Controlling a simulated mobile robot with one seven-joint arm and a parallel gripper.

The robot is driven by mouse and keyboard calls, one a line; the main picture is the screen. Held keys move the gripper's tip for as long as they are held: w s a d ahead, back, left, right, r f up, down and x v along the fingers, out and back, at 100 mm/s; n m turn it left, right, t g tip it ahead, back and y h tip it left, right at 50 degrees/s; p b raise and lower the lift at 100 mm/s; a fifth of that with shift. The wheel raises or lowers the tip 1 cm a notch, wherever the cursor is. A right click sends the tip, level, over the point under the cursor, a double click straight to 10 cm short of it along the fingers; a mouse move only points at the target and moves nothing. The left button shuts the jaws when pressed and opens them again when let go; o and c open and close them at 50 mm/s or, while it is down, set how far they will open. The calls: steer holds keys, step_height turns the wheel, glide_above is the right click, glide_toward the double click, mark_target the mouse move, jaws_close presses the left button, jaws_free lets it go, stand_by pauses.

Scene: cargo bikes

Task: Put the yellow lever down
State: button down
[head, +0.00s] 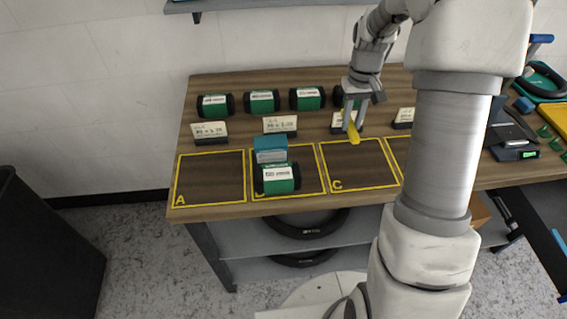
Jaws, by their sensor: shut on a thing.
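The yellow lever (353,135) is in my gripper (352,123) in the head view. My gripper is shut on its upper part, and the lever hangs down from the fingers. It shows at the back edge of the yellow-outlined area C (355,172), in front of a small label card. I cannot tell whether its lower end touches the table. Area C looks bare.
The wooden table (215,210) has outlined areas A (210,180) and more. A green roll (277,178) and a blue box (270,149) occupy the area between A and C. Several green rolls and cards stand behind.

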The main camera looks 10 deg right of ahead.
glide_above(311, 170)
step_height(311, 170, down, 7)
steer(key=shift+r, duration=0.2)
steer(key=shift+f, duration=1.95)
steer(key=shift+f, duration=0.2)
steer(key=c, duration=1)
jaws_free()
